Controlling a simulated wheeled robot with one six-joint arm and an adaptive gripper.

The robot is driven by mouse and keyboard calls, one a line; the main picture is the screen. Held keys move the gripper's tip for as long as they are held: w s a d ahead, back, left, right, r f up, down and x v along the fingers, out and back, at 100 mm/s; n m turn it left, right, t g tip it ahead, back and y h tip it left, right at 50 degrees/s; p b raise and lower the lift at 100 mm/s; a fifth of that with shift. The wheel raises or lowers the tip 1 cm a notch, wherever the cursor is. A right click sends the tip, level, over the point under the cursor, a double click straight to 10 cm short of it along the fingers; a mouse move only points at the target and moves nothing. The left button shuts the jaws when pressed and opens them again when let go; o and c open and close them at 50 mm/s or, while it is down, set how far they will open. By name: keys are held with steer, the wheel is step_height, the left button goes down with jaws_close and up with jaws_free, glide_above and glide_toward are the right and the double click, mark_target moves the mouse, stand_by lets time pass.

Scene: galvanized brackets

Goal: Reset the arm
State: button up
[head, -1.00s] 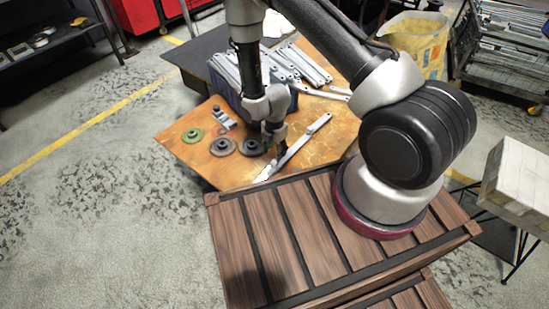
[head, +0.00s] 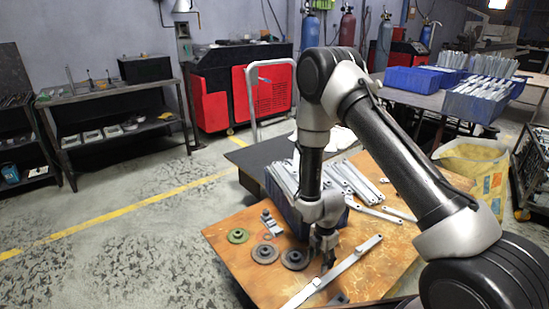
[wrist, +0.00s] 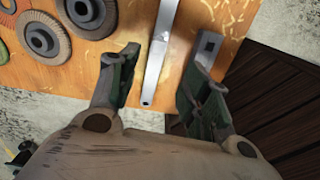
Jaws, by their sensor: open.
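My gripper (head: 326,262) points down over the wooden worktable (head: 232,262), close to a long galvanized bracket (head: 340,268). In the wrist view my gripper (wrist: 166,62) has its two fingers spread wide and nothing is clamped between them. The long bracket (wrist: 160,50) shows in the gap between the fingers; how far below the tips it lies, I cannot tell. A short metal piece with a square hole (wrist: 206,46) appears beside the right finger, partly hidden by it. My arm reaches in from the right, bent at the elbow.
Abrasive discs (head: 265,253) and a small bracket (head: 271,222) lie left of my gripper. A blue bin (head: 281,203) heaped with brackets stands behind it. A yellow container (head: 472,165) is at the right. Open floor (head: 120,235) lies to the left.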

steer(key=s+d+r+m+g+h, duration=0.1)
steer(key=s+d+r+m+g, duration=0.3)
steer(key=s+m, duration=0.45)
steer(key=s+d+r+m+t, duration=0.2)
steer(key=s+d+r+m, duration=0.1)
steer(key=r, duration=1.2)
steer(key=s+d+r+m+t, duration=0.3)
steer(key=r+m, duration=0.4)
steer(key=r, duration=0.8)
steer(key=s+d+r+m+t+y, duration=0.1)
steer(key=s+d+r+m+t, duration=0.2)
steer(key=r, duration=1.1)
steer(key=s+d+m, duration=0.1)
steer(key=s+m, duration=0.1)
steer(key=s, duration=0.1)
steer(key=shift+s+d+r, duration=0.2)
steer(key=shift+d+r, duration=0.2)
